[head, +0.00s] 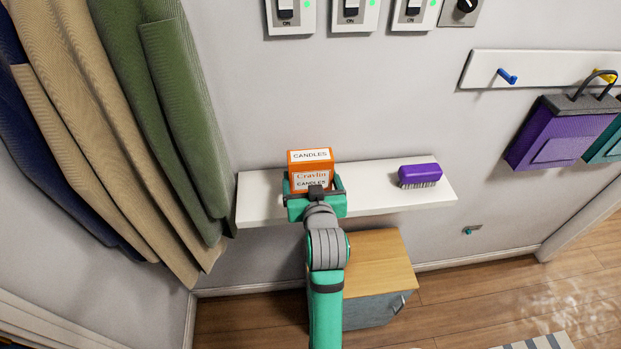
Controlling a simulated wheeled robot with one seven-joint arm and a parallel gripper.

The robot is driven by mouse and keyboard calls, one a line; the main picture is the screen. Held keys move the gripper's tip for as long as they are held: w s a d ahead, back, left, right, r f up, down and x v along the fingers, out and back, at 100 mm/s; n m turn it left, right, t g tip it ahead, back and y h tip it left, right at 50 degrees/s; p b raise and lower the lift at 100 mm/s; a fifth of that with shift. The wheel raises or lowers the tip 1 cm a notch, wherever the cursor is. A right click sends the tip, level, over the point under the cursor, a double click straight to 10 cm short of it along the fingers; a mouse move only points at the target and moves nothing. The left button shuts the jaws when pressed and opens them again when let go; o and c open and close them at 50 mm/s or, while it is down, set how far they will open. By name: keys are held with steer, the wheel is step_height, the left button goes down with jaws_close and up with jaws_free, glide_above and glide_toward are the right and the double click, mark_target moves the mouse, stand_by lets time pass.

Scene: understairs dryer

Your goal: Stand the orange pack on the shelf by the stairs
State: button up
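The orange pack (310,157), with white labels reading CANDLES, is upright at the white wall shelf (375,190), left of its middle. My green gripper (314,184) is in front of it, with one finger at each side of the pack. The fingers are very close to the pack's sides, and I cannot tell whether they press on it. The pack's bottom is hidden behind my gripper, so I cannot see whether it rests on the shelf.
A purple brush (419,175) lies on the shelf's right part, with bare shelf between it and the pack. Hanging coats (120,110) are close to the shelf's left end. A wood-topped cabinet (380,262) stands below. Purple bag (560,130) hangs at right.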

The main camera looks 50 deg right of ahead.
steer(key=shift+f, duration=0.3)
steer(key=o, duration=1.2)
steer(key=shift+r, duration=0.1)
steer(key=v, duration=0.7)
steer(key=shift+s+a+r, duration=0.15)
steer(key=shift+s, duration=0.1)
